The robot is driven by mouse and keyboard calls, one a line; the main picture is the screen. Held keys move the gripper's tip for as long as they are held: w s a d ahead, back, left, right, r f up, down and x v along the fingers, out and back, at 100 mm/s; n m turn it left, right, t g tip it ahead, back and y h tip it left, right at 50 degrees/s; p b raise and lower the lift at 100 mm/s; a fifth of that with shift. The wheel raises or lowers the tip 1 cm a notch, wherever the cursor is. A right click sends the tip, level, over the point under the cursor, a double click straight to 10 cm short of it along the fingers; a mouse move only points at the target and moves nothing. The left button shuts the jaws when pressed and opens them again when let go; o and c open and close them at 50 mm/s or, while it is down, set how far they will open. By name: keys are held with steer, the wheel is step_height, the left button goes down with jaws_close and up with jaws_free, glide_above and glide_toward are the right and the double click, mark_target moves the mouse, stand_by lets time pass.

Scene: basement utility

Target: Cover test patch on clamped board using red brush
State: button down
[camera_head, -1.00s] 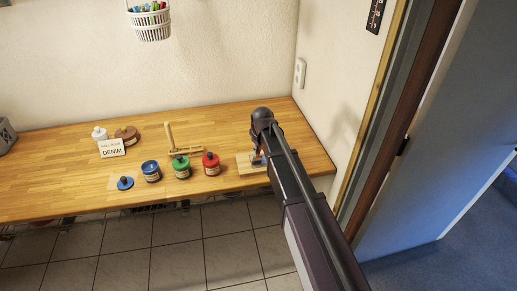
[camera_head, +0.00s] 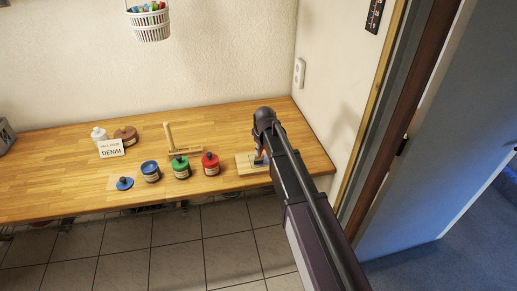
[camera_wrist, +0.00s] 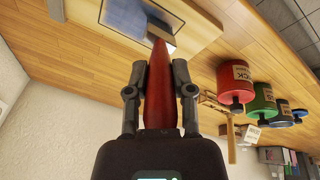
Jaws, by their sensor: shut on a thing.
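My gripper (camera_wrist: 158,72) is shut on the red handle of the brush (camera_wrist: 161,100) in the wrist view. The brush's metal band and bristles reach to the edge of the blue area on the board (camera_wrist: 197,25); I cannot tell whether they touch it. The blue test patch (camera_wrist: 124,14) covers much of the visible part of the board, and the frame's top edge cuts it off. In the head view, the board (camera_head: 246,168) lies at the bench's right end, partly hidden by my arm. The clamp is not clear.
On the wooden bench (camera_head: 60,170) stand a blue pot (camera_head: 151,172), a green pot (camera_head: 181,168) and a red pot (camera_head: 210,164) left of the board. A wall rises behind.

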stand_by(0.5)
steer(key=shift+s+a, duration=0.2)
steer(key=shift+a, duration=0.35)
steer(key=shift+s+a, duration=0.15)
steer(key=shift+a, duration=0.4)
steer(key=shift+d, duration=0.1)
steer(key=shift+w+d, duration=0.2)
steer(key=shift+d, duration=0.35)
steer(key=shift+w+d, duration=0.2)
steer(key=shift+d, duration=0.35)
steer(key=shift+a, duration=0.2)
steer(key=shift+s+a, duration=0.2)
steer(key=shift+a, duration=0.3)
steer(key=shift+s+a, duration=0.15)
steer(key=shift+a, duration=0.35)
steer(key=shift+d, duration=0.15)
